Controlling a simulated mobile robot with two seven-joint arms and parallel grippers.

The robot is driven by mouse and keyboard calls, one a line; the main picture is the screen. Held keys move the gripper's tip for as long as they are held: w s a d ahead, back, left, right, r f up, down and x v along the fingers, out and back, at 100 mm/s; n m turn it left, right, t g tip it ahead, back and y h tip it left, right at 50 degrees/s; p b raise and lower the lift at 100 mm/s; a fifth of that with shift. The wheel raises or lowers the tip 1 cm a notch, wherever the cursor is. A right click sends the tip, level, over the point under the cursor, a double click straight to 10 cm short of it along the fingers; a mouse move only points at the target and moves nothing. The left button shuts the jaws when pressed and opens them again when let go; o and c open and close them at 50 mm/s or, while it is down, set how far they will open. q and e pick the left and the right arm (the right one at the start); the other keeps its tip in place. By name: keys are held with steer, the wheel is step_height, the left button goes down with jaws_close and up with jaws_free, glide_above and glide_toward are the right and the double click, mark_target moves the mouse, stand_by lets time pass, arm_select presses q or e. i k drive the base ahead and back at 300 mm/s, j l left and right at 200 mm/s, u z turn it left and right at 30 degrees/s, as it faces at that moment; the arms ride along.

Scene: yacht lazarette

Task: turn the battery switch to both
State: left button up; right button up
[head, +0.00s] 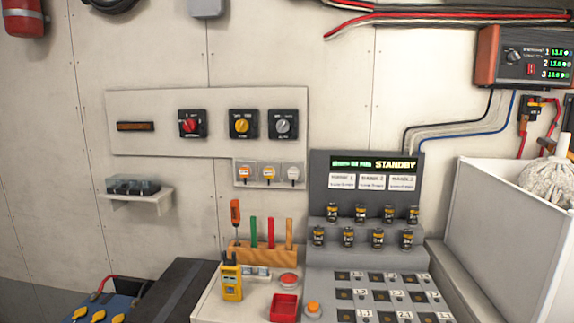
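A pale wall panel (156,141) carries three black-framed rotary switches. The left one has a red knob (190,125), the middle one a yellow knob (241,125), and the right one a grey knob (284,126). The lettering around the knobs is too small to read, so I cannot tell from labels which is the battery switch or its exact setting. Nothing touches the knobs. Neither of my grippers is in view.
Below the panel is a clear box (238,183) of spare knobs. A tool rack (262,254) stands beneath it, beside a grey console (325,257) reading STANDBY. A small shelf (137,196) juts out at left. A white bin (498,233) stands at right.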

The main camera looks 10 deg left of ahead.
mark_target(189, 124)
steer(key=i+j+u, duration=0.1)
steer(key=j+u, duration=0.25)
steer(key=i+j+u, duration=0.1)
steer(key=u, duration=0.25)
steer(key=i+j+u, duration=0.15)
steer(key=u, duration=0.2)
steer(key=i+j+u, duration=0.2)
steer(key=i+j, duration=0.8)
steer(key=i, duration=0.05)
